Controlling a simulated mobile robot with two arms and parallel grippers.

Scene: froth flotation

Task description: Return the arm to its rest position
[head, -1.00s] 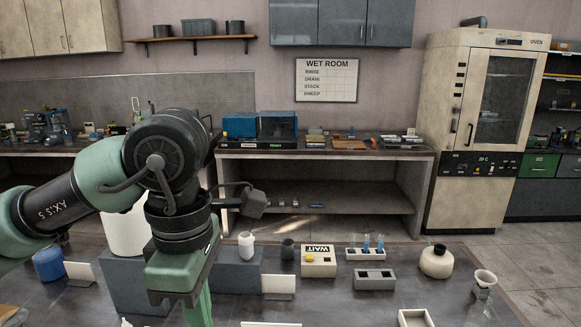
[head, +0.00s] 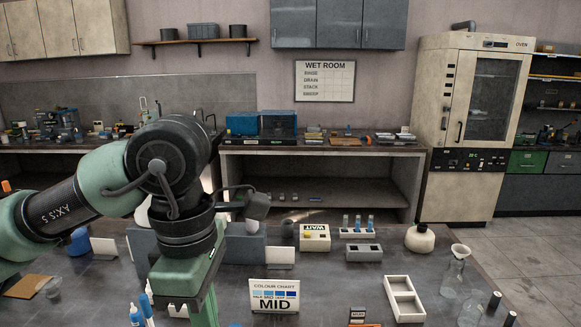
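My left arm comes in from the left, bent at a large dark joint, with its green and black wrist pointing down over the bench. My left gripper (head: 192,292) is at the lower end of it, seen from above and behind. Its fingertips are not clearly visible, so I cannot tell whether it is open or shut, or if anything is between the fingers. My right gripper is not in view.
The bench holds a colour chart reading MID (head: 274,293), a white divided tray (head: 404,298), a WAIT box (head: 314,238), a rack of blue tubes (head: 358,232), a grey block (head: 364,253), a round cream bottle (head: 420,239) and glass flasks (head: 454,275). Blue-capped bottles (head: 137,316) stand near the gripper.

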